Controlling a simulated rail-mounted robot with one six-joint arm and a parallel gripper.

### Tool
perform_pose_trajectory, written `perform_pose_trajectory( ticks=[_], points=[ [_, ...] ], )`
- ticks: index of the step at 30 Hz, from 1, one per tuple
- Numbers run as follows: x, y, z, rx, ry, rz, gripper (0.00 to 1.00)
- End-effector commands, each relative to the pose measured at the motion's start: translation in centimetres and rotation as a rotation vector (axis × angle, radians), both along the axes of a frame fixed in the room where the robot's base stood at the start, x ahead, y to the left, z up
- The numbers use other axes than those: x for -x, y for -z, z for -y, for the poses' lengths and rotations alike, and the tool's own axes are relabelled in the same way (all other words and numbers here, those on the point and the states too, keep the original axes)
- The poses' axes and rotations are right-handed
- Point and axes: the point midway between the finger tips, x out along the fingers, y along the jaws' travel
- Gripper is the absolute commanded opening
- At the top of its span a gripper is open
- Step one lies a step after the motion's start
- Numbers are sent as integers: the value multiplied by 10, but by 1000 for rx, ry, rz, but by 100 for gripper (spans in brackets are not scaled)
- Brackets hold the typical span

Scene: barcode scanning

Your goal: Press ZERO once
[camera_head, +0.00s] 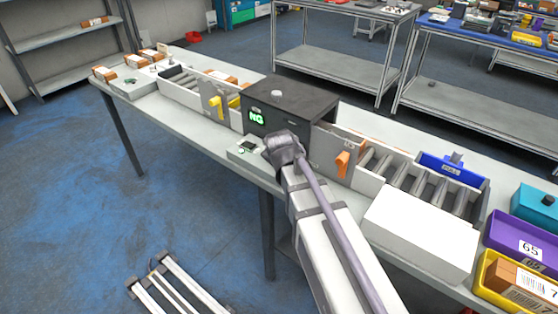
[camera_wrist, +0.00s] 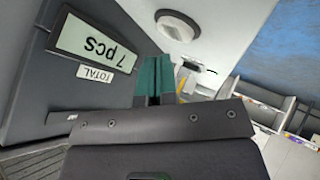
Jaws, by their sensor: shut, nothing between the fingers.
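A black machine box (camera_head: 290,105) stands mid-table in the head view, with a lit green "NG" display and a pale knob on top. My gripper (camera_head: 283,150) is in front of it, its fingertips hidden there by the wrist. In the wrist view my gripper (camera_wrist: 158,62) shows green fingers, shut and empty. Left of them is a dark panel with an upside-down display (camera_wrist: 93,44) reading "7 pcs" and a "TOTAL" label (camera_wrist: 95,73). A round whitish button (camera_wrist: 178,25) sits on a pale surface just beyond the fingertips, apart from them. I see no readable ZERO label.
A small pale unit (camera_head: 246,149) lies left of my gripper. Gates with a yellow handle (camera_head: 215,102) and an orange handle (camera_head: 342,162) flank the box, with roller sections beyond. A white box (camera_head: 422,232) and coloured bins (camera_head: 525,235) stand at the right.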

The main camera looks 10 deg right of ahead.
Motion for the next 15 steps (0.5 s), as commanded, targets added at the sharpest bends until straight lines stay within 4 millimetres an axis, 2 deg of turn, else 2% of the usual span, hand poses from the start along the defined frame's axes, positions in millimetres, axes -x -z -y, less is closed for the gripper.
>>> perform_pose_trajectory(
  ticks=[8, 15],
  points=[
    [0, 1, 0, 0, 0, 0, 0],
    [0, 10, 0, 0, 0, 0, 0]
  ],
)
